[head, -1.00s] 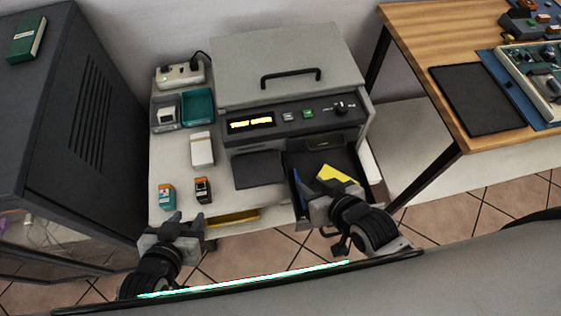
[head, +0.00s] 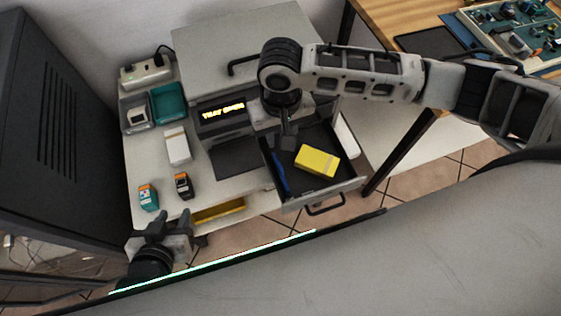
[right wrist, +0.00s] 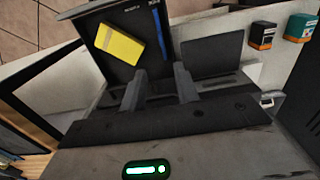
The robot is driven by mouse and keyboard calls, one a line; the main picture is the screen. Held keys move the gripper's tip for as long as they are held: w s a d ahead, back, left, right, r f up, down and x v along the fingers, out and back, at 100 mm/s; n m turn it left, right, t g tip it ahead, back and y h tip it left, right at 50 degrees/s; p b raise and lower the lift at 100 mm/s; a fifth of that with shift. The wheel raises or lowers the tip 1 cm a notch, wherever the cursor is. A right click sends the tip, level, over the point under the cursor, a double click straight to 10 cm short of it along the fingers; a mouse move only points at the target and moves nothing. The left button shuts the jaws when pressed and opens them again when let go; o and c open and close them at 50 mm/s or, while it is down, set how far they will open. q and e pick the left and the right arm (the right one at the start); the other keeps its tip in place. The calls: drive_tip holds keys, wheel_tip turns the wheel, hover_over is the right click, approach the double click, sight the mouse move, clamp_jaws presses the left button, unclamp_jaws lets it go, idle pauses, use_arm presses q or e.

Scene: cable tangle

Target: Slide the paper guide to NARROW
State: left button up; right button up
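The printer's paper tray (head: 322,191) is pulled open, with a yellow block (head: 317,160) lying in it. A blue strip, which looks like the paper guide (head: 280,174), lies along the tray's left side. In the right wrist view the blue guide (right wrist: 161,36) and yellow block (right wrist: 120,43) show beyond the fingers. My right gripper (right wrist: 159,74) is open and empty, pointing toward the guide's end; in the head view it hangs over the tray's back, partly hidden by its own wrist. My left gripper (head: 168,220) is open and empty at the counter's front left edge.
The printer body (head: 240,45) with its lit display (head: 223,111) stands behind the tray. Two small cartridges (head: 183,186), a white box (head: 177,146), a teal tray (head: 168,102) and a power strip (head: 146,72) are on the left. A dark cabinet (head: 60,130) stands far left.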

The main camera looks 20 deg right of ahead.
sight(281, 167)
wheel_tip(281, 167, down, 15)
drive_tip(key=shift+r+b, duration=0.2)
drive_tip(key=shift+b, duration=0.35)
clamp_jaws()
